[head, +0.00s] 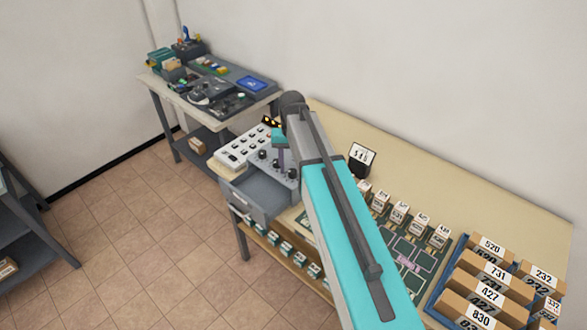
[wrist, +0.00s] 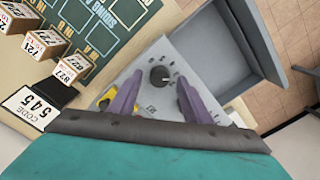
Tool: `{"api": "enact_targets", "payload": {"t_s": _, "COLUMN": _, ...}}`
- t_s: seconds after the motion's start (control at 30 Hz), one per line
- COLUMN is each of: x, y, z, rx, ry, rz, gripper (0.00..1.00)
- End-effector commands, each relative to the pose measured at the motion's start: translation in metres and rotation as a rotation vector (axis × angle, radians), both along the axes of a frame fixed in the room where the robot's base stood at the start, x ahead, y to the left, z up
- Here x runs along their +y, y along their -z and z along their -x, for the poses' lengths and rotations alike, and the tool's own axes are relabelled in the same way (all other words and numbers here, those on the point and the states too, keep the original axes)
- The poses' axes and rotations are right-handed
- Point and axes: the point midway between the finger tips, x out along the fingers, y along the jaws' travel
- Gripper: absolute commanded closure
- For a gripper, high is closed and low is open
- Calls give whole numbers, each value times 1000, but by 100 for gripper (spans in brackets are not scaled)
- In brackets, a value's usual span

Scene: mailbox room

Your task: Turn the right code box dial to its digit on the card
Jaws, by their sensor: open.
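The code box is a grey box with small black dials and an open drawer; in the head view its dial panel (head: 284,172) stands at the left end of the long table. In the wrist view one black dial (wrist: 160,76) sits on the pale panel (wrist: 150,97). My gripper (wrist: 158,82) is open, with one purple finger to each side of this dial in the picture; contact cannot be told. The dial's setting is too small to read. The white card (wrist: 31,108) reads CODE 545; it also stands on the table in the head view (head: 362,154).
The open grey drawer (head: 258,194) juts out at the table's front. Numbered small boxes (head: 399,212) stand on a green board right of my arm. Larger numbered cartons (head: 485,290) fill a blue tray at the right. A second table (head: 205,85) stands behind on the left.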

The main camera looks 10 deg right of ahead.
Motion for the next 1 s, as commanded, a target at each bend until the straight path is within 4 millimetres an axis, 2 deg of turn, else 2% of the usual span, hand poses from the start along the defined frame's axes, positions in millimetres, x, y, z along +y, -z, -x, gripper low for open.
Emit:
{"api": "enact_targets", "payload": {"t_s": 0.1, "x": 0, "y": 6, "z": 0, "rx": 0, "ry": 0, "rz": 0, "gripper": 56}}
{"api": "enact_targets", "payload": {"t_s": 0.4, "x": 0, "y": 7, "z": 0, "rx": 0, "ry": 0, "rz": 0, "gripper": 56}}
{"api": "enact_targets", "payload": {"t_s": 0.43, "x": 0, "y": 7, "z": 0, "rx": 0, "ry": 0, "rz": 0, "gripper": 57}}
{"api": "enact_targets", "payload": {"t_s": 0.67, "x": 0, "y": 7, "z": 0, "rx": 0, "ry": 0, "rz": 0, "gripper": 96}}
{"api": "enact_targets", "payload": {"t_s": 0.7, "x": -5, "y": 7, "z": 0, "rx": 0, "ry": 0, "rz": 0, "gripper": 97}}
{"api": "enact_targets", "payload": {"t_s": 1.0, "x": -1, "y": 7, "z": 0, "rx": -1, "ry": -27, "rz": 1, "gripper": 97}}
